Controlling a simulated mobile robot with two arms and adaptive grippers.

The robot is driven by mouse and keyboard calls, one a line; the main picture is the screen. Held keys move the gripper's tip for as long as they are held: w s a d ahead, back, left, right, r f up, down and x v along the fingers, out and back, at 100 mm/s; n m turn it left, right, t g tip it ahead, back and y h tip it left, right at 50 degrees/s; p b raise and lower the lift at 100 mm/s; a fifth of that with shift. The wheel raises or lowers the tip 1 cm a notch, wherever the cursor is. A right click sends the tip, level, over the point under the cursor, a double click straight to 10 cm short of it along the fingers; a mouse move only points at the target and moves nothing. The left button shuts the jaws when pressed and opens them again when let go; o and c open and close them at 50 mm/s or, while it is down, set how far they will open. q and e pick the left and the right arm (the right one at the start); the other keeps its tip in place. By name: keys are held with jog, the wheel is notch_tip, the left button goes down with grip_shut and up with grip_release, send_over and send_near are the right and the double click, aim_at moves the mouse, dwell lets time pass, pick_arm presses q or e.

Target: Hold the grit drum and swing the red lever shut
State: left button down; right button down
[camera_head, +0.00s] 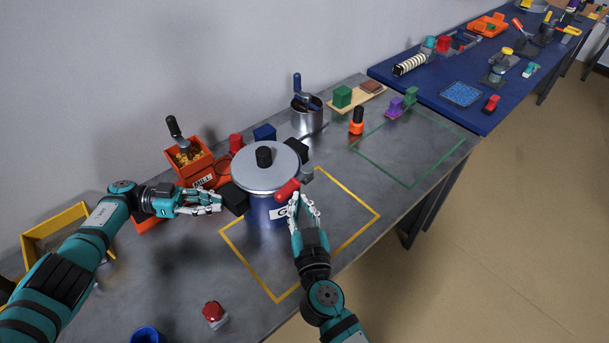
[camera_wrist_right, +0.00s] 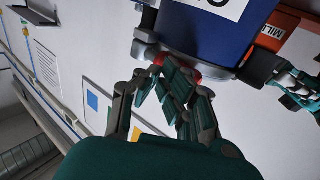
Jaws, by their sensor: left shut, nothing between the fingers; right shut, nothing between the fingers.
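The grit drum (camera_head: 264,212) is a blue pot with a grey lid (camera_head: 265,165), a black knob and black side handles. It stands upright at the back of the yellow square. Its red lever (camera_head: 287,189) sticks out at the front, below the lid rim. My left gripper (camera_head: 219,201) is shut and empty, its tips at the drum's left black handle (camera_head: 234,197); touching or not I cannot tell. My right gripper (camera_head: 301,200) is shut with nothing gripped, its fingers against or just beside the lever. In the right wrist view the fingers partly hide the red lever (camera_wrist_right: 159,59) below the drum (camera_wrist_right: 196,27).
An orange mill box (camera_head: 193,163) stands behind my left gripper. A metal pot (camera_head: 308,114), green block (camera_head: 342,96) and orange-black bottle (camera_head: 357,122) stand farther back. A red button (camera_head: 214,313) is at the front. The green square (camera_head: 410,147) is mostly clear.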

jog(key=shift+s+d, duration=0.15)
jog(key=shift+s, duration=1.3)
jog(key=shift+s+d, duration=0.1)
jog(key=shift+s, duration=1.35)
pick_arm(q)
jog(key=shift+c, duration=0.5)
grip_release()
jog(key=shift+r, duration=0.1)
notch_tip(320, 180, up, 7)
jog(key=shift+a, duration=0.1)
